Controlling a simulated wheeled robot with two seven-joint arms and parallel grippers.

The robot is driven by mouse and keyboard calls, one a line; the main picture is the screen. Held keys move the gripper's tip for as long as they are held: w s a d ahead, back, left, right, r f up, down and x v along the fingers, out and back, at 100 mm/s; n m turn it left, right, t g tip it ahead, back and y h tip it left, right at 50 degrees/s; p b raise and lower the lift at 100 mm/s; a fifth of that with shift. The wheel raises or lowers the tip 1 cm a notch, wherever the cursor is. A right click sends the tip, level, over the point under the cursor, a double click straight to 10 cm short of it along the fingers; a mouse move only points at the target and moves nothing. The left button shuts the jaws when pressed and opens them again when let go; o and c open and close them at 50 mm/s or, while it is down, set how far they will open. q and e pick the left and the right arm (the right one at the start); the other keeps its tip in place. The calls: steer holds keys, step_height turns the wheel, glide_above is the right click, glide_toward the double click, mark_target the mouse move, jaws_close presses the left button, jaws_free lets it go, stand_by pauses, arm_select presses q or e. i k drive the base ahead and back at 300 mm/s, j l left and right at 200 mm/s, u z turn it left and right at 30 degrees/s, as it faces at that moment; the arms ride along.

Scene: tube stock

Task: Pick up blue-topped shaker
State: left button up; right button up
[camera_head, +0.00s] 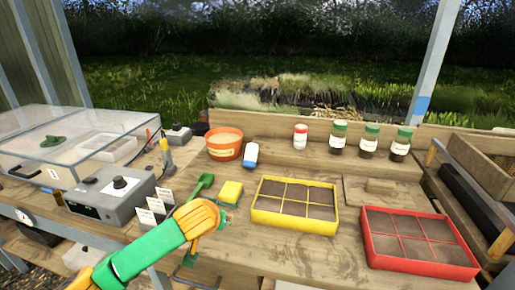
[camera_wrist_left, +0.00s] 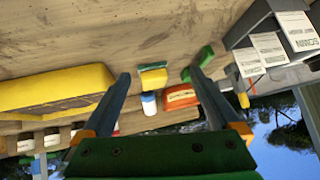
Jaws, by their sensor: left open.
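The blue-topped shaker (camera_head: 251,155) is a small white and blue container standing on the wooden bench, right of the orange pot and behind the yellow sponge. It also shows, upside down, in the left wrist view (camera_wrist_left: 149,103), between and beyond the fingers. My left gripper (camera_head: 212,230) is over the front of the bench, nearer to me than the shaker and apart from it. In the left wrist view its two fingers (camera_wrist_left: 158,75) are spread with nothing held. My right gripper is not in view.
A yellow sponge (camera_head: 230,192) and green scoop (camera_head: 199,185) lie before the shaker. An orange pot (camera_head: 224,143) stands left of it. A yellow seed tray (camera_head: 294,222) and red tray (camera_head: 420,265) are to the right. Several jars line the raised back ledge.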

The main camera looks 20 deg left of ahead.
mark_target(249, 162)
steer(key=i, duration=0.95)
